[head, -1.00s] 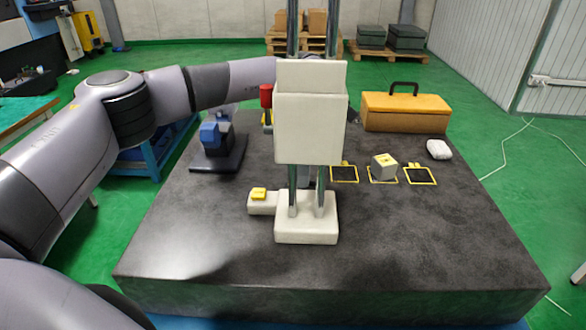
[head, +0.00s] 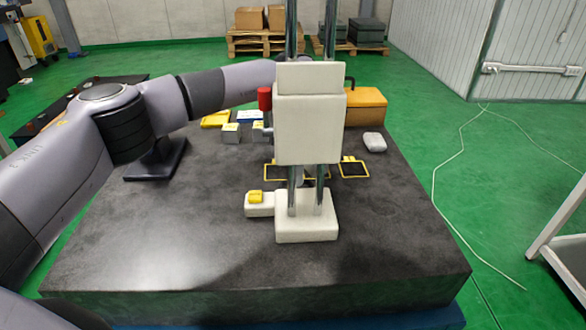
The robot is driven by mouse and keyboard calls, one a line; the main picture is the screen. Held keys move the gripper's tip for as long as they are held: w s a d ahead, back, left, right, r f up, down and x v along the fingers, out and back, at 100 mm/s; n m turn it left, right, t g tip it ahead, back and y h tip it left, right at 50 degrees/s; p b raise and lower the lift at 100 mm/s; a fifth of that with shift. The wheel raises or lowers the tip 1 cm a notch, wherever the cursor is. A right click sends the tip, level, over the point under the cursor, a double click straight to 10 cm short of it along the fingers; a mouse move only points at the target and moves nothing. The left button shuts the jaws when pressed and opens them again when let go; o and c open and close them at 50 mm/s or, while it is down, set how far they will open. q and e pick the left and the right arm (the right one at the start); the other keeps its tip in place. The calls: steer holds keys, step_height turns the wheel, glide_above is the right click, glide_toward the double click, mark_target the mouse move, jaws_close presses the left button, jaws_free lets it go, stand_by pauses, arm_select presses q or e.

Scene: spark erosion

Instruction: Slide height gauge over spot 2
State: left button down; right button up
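The height gauge (head: 309,128) stands upright on the dark table, a white block on two metal columns with a white base (head: 307,229). A red knob (head: 265,99) is at its left side. A yellow-framed dark spot (head: 275,172) shows just left of the columns and another spot (head: 354,168) to their right. The area between them is mostly hidden behind the columns, so I cannot tell what is on it. The spots carry no number that I can read. My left arm reaches behind the gauge; its gripper is hidden. My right gripper is out of view.
Small grey blocks with yellow tops (head: 231,134) stand behind the left spot. A yellow toolbox (head: 365,106) and a white rounded object (head: 374,142) are at the back right. A black stand base (head: 156,159) is at the left. The table front (head: 150,250) is clear.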

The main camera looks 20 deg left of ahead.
arm_select(q)
steer(key=shift+w+d, duration=0.2)
steer(key=shift+d, duration=0.2)
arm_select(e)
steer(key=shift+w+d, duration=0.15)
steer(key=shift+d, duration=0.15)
arm_select(q)
steer(key=shift+r, duration=0.1)
steer(key=c, duration=1.2)
jaws_free()
steer(key=shift+o, duration=0.2)
step_height(320, 180, up, 7)
steer(key=w, duration=0.1)
steer(key=shift+a+b, duration=0.3)
steer(key=shift+b, duration=0.1)
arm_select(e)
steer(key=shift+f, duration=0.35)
